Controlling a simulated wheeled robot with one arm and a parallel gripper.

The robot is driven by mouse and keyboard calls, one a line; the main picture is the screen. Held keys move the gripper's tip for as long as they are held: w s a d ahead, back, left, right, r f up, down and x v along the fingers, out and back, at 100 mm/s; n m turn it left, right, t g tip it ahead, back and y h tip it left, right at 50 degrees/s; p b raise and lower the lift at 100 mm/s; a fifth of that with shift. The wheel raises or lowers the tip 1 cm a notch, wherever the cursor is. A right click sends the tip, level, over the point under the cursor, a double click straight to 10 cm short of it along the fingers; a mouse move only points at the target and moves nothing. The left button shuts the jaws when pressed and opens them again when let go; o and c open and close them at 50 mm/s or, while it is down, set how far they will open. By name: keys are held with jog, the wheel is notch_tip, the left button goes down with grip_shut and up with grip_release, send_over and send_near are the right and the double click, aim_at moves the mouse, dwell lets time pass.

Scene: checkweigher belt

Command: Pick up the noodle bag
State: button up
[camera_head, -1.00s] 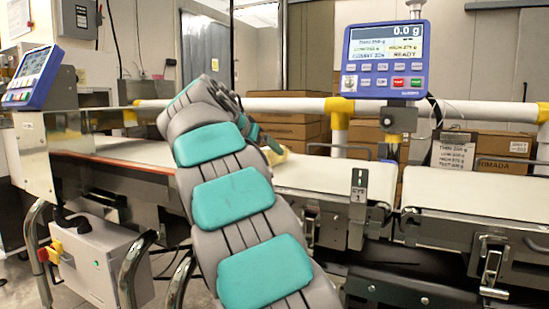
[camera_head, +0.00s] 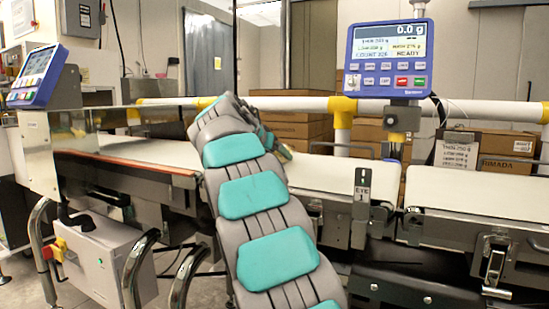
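The noodle bag is not clearly visible now; my arm covers the part of the belt where a pale yellow thing showed earlier. My gripper (camera_head: 283,152) is low over the far side of the belt, mostly hidden behind my grey and teal arm. Only a small part of it shows to the right of the wrist. Its fingertips cannot be made out, so I cannot tell whether it is open or shut, or whether it touches anything.
The white belt (camera_head: 330,178) runs across the middle, with another belt section (camera_head: 480,197) at right. The weigher display (camera_head: 390,58) reads 0.0 g and READY. A yellow-and-white rail (camera_head: 290,103) and cardboard boxes (camera_head: 505,145) stand behind. A metal housing (camera_head: 95,140) is at left.

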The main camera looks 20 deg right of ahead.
grip_shut()
dwell(0.4)
jog(key=shift+r, duration=0.2)
